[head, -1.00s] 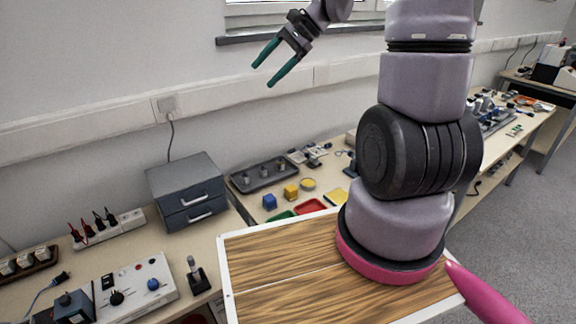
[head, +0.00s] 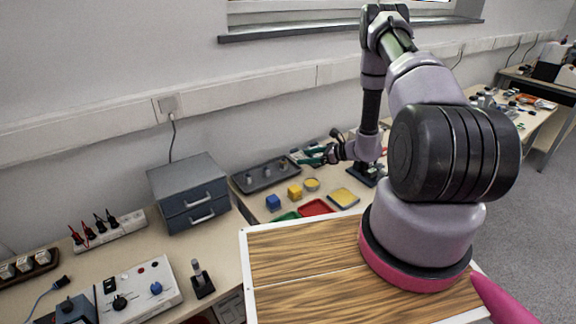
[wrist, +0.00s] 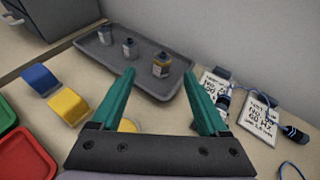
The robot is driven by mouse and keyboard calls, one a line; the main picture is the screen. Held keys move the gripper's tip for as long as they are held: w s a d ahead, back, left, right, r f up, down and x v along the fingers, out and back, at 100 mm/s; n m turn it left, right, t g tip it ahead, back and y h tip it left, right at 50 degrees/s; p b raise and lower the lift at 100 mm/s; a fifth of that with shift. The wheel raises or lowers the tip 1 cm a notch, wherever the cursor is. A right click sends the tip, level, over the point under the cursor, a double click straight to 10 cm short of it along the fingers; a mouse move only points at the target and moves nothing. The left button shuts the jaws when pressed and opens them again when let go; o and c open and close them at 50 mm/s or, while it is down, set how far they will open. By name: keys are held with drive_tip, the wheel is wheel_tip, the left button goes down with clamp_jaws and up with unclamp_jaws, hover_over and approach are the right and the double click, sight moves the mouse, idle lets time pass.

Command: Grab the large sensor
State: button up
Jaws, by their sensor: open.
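A grey tray (wrist: 95,48) holds three small upright sensors in a row. In the wrist view these are the left sensor (wrist: 105,36), the middle sensor (wrist: 129,49) and the right sensor (wrist: 161,66), which has an orange-yellow band and looks largest, though it is also nearest. The tray (head: 250,186) also shows in the head view, at the back of the bench by the wall. My gripper (head: 298,157) has teal fingers and is at the tray's right end. In the wrist view my gripper (wrist: 159,72) is open and empty, with the right sensor seen between its fingertips. Whether it surrounds the sensor is unclear.
A blue block (head: 273,202), a yellow block (head: 294,192) and a red tray (head: 316,207) lie in front. Labelled cards (wrist: 258,115) with small cylinders are right of the tray. A grey drawer box (head: 188,190) stands left. The wall is close behind.

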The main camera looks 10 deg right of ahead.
sight(286, 161)
drive_tip(key=shift+s+d+f, duration=0.1)
drive_tip(key=shift+d+f, duration=0.15)
drive_tip(key=shift+f, duration=0.4)
drive_tip(key=shift+f+m, duration=0.2)
drive_tip(key=shift+m, duration=0.1)
drive_tip(key=x, duration=1)
drive_tip(key=shift+w+f, duration=0.25)
drive_tip(key=shift+f, duration=0.15)
drive_tip(key=c, duration=1.2)
clamp_jaws()
drive_tip(key=shift+r, duration=0.15)
